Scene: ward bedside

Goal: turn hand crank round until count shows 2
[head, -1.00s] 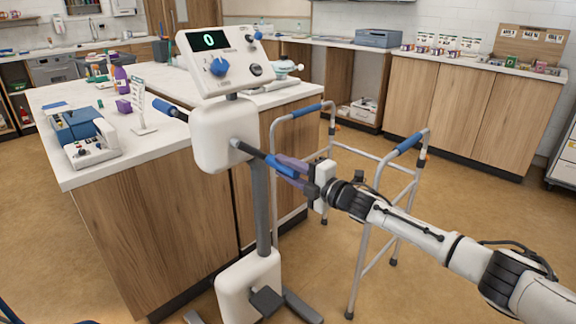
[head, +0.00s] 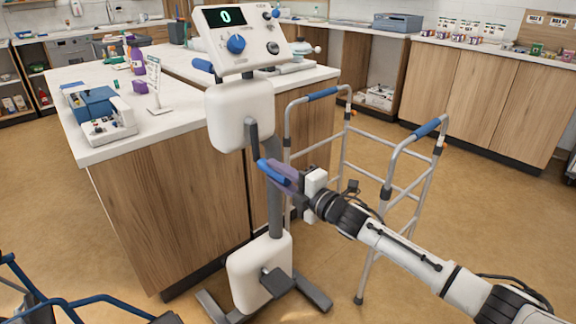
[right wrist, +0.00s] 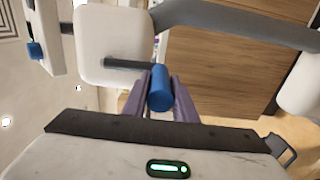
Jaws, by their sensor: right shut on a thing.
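The hand crank machine has a white body (head: 240,115) on a grey post. Its tilted console has a display (head: 225,17) that reads 0. The near crank arm (head: 252,138) points down from the hub. Its blue handle (head: 272,172) is in my right gripper (head: 285,175), whose purple fingers are shut on it. In the right wrist view the blue handle (right wrist: 160,90) sits between the two purple fingers. The other blue handle (head: 202,65) shows on the far side of the body. My left gripper is not in view.
A walker (head: 350,128) with blue grips stands right behind my right arm. A white-topped counter (head: 105,150) with small devices and bottles stands at left. A lower white housing (head: 258,270) and feet of the machine stand on the floor. Blue tubing (head: 70,302) shows at lower left.

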